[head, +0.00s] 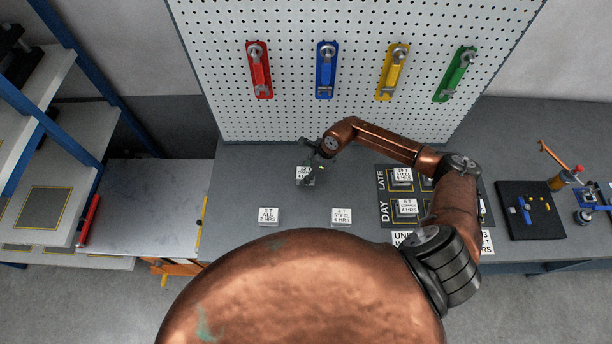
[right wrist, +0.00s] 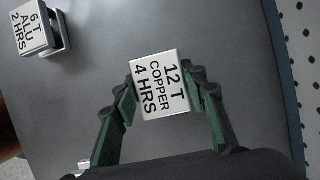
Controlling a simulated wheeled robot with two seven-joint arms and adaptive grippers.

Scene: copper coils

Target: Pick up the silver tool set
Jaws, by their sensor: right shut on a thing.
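My right gripper (head: 311,166) reaches over the grey bench and is shut on a white block (head: 303,180). In the right wrist view the block's label (right wrist: 160,85) reads "12 T COPPER 4 HRS". The green fingers (right wrist: 162,108) press on its two sides. I cannot tell whether the block is lifted off the bench. No object that is plainly a silver tool set shows. Red (head: 259,72), blue (head: 325,72), yellow (head: 391,74) and green (head: 455,76) holders with silvery wrench-like tools hang on the pegboard. My left gripper is not in view.
An aluminium-labelled block (head: 268,216) and a steel-labelled block (head: 341,217) stand near the bench's front edge. A dark DAY/LATE board (head: 384,181) with several blocks lies to the right, partly under my arm. A black tray (head: 530,225) is farther right.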

